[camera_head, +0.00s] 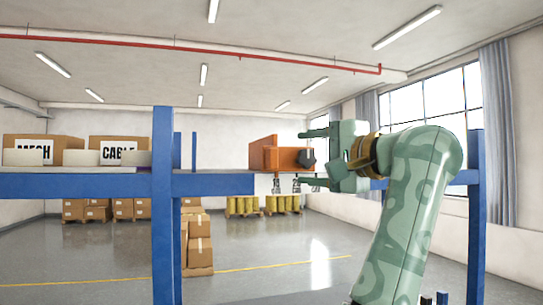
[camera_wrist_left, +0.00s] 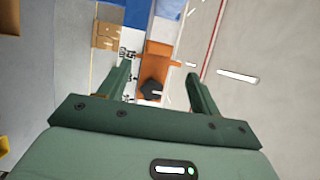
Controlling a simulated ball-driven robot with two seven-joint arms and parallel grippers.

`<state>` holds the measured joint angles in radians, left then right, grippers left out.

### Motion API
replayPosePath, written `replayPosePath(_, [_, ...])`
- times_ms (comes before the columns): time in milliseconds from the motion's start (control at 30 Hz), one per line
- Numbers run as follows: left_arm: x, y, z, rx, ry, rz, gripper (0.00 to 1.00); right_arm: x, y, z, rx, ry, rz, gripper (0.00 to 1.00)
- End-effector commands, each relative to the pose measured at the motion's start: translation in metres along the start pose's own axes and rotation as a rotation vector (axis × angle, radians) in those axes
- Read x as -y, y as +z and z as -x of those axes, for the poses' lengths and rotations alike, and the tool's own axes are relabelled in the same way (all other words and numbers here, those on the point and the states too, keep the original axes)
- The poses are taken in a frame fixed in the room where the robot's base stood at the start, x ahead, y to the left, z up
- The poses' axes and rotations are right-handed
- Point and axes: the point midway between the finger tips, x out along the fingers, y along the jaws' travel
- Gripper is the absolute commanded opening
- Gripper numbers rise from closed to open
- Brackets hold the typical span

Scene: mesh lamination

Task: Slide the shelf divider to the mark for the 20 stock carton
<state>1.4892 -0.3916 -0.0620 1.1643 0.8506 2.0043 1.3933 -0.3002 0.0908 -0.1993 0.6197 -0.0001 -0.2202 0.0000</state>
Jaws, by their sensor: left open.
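The orange shelf divider (camera_head: 264,154) stands at the right end of the blue shelf beam (camera_head: 214,185), with a dark knob (camera_head: 307,159) on its right end. My left gripper (camera_head: 309,157) is open, one finger above and one below the knob, with gaps to both. In the left wrist view, the divider (camera_wrist_left: 158,55) and its knob (camera_wrist_left: 151,90) appear between the two spread fingers (camera_wrist_left: 158,72), apparently touching neither. I cannot make out a mark or a number 20 on the shelf. My right gripper is out of view.
Cartons labelled MESH (camera_head: 37,144) and CABLE (camera_head: 121,143) sit on the shelf at left. Blue uprights stand at left (camera_head: 163,220) and right (camera_head: 476,225). Small metal fittings (camera_head: 296,185) hang below the divider. Stacked boxes (camera_head: 199,245) and yellow items (camera_head: 242,205) stand on the floor behind.

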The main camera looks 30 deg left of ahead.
Motion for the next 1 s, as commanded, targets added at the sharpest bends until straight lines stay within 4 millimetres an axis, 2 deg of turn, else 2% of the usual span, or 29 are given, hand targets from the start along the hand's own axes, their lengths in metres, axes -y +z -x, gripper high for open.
replayPosePath(33, [0.002, 0.001, -0.015, 0.005, 0.0, -0.002, 0.64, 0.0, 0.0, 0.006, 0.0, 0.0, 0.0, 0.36])
replayPosePath(200, [0.004, 0.001, -0.058, 0.006, -0.003, -0.003, 0.64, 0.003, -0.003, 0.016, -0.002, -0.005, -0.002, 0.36])
replayPosePath(400, [0.003, 0.001, -0.094, 0.003, -0.003, -0.004, 0.64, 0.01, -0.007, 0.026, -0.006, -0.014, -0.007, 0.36])
replayPosePath(600, [0.001, 0.0, -0.109, 0.001, -0.002, -0.003, 0.64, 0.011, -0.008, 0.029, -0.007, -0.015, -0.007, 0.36])
replayPosePath(867, [0.001, 0.0, -0.111, 0.001, -0.003, -0.004, 0.64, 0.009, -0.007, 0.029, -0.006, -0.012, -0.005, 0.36])
replayPosePath(967, [0.001, 0.0, -0.111, 0.001, -0.003, -0.004, 0.39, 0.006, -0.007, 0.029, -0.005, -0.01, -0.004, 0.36])
replayPosePath(1000, [0.001, 0.0, -0.111, 0.001, -0.003, -0.004, 0.27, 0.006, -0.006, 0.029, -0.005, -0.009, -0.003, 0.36])
